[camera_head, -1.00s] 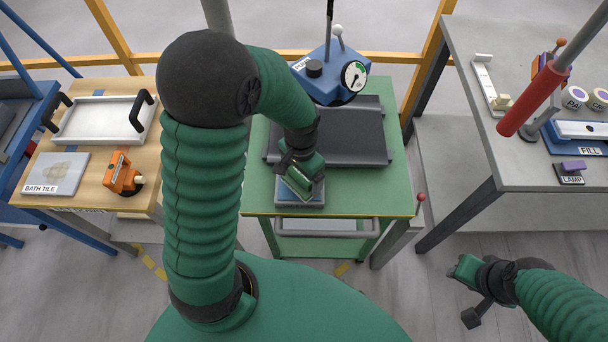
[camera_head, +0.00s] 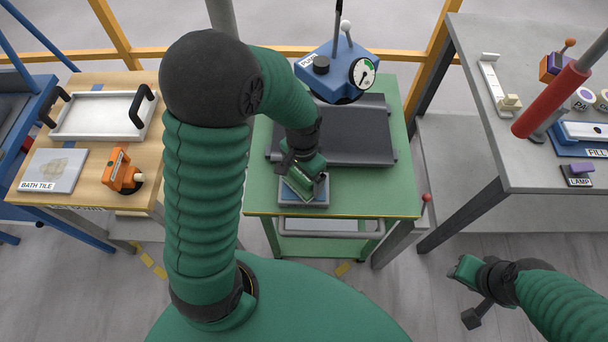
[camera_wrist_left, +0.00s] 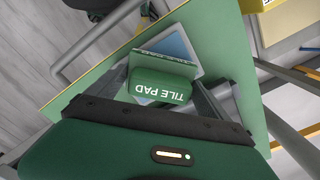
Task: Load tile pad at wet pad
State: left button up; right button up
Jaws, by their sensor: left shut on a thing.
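The tile pad (camera_wrist_left: 160,88) is a green block lettered TILE PAD. My left gripper (camera_head: 306,182) is shut on it; its two fingers flank the block in the left wrist view (camera_wrist_left: 165,90). The wet pad (camera_head: 318,203) is a small grey-rimmed tray with a blue face near the front edge of the green table. It also shows behind the tile pad in the left wrist view (camera_wrist_left: 184,47). The tile pad is over the wet pad and partly hides it; I cannot tell whether they touch. My right gripper (camera_head: 468,270) is low at the right, away from the tables.
A dark panel (camera_head: 350,140) and a blue gauge unit (camera_head: 335,72) are behind the wet pad. The wooden table at left holds a white tray (camera_head: 98,115), a bath tile (camera_head: 52,170) and an orange tool (camera_head: 120,172). A grey bench (camera_head: 530,150) stands at right.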

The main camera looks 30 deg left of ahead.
pick_arm(q)
jog(key=shift+d+f, duration=0.25)
jog(key=shift+d, duration=0.15)
pick_arm(e)
jog(key=shift+d+f, duration=0.25)
jog(key=shift+d, duration=0.15)
pick_arm(q)
jog(key=shift+a, duration=0.2)
pick_arm(e)
jog(key=shift+a, duration=0.2)
pick_arm(q)
notch_tip(320, 180, up, 7)
jog(key=p, duration=0.7)
pick_arm(e)
jog(key=w+v, duration=0.1)
jog(key=v, duration=0.6)
jog(key=shift+w+r, duration=0.2)
jog(key=shift+w, duration=0.05)
pick_arm(q)
jog(key=shift+d, duration=0.1)
